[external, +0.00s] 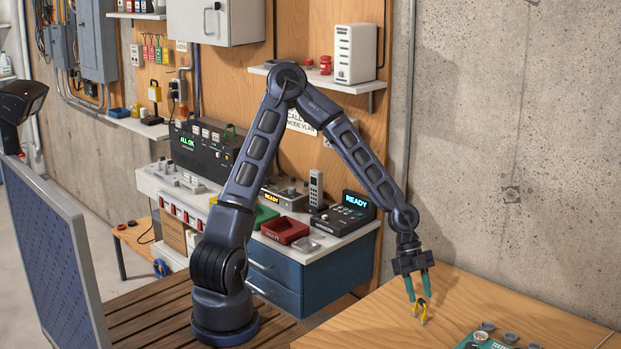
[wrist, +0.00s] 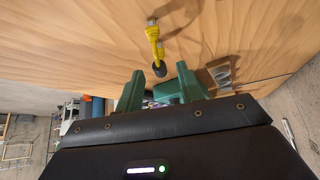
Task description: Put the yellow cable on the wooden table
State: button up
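The yellow cable (external: 423,311), a short yellow piece with a dark part, is at the wooden table (external: 480,295), just below my fingertips in the external view. In the wrist view the cable (wrist: 154,41) shows against the wood surface (wrist: 80,30), with a grey tip at one end and a round black end towards my fingers. My gripper (external: 418,286) points down with its two green fingers apart. In the wrist view my gripper (wrist: 158,82) also looks open, with the black end near the gap between the fingertips. I cannot tell whether the fingers touch it.
A teal device (external: 485,342) with grey knobs stands at the table's front edge, right of my gripper. A concrete wall (external: 520,150) rises behind the table. A white bench with blue drawers (external: 310,275) and a red tray (external: 285,230) stands to the left. The table's right part is mostly clear.

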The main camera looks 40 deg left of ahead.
jog(key=shift+v, duration=3.5)
jog(key=a+r+n+t+y, duration=0.3)
jog(key=a+n+y, duration=0.45)
jog(key=a, duration=1.05)
jog(key=s+a+r+n+t+h, duration=0.1)
jog(key=s+a+r+n+t, duration=0.3)
jog(key=s+a+r+n, duration=1.1)
jog(key=a+r, duration=0.1)
jog(key=a, duration=0.2)
jog(key=shift+s, duration=0.35)
